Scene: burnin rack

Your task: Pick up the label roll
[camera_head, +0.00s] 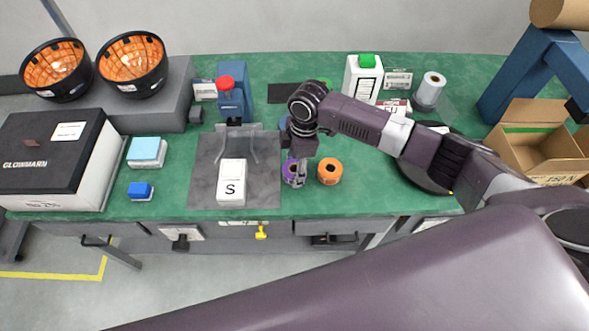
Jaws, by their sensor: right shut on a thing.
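My right gripper (298,178) reaches down to the front middle of the green bench. It is shut on a purple roll (289,169), which sits at the fingers and is partly hidden by them. An orange roll (330,171) with a dark core stands just right of the gripper, apart from it. A white roll (433,84) stands at the back right of the bench. Part of a blue roll (284,123) shows behind my right wrist. Whether the purple roll touches the bench I cannot tell. My left gripper is out of view.
A grey mat (208,179) with a white S-marked box (232,182) lies left of the gripper. A white bottle with green cap (362,78) stands behind. An open cardboard box (530,145) is at right, a black box (50,150) at left.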

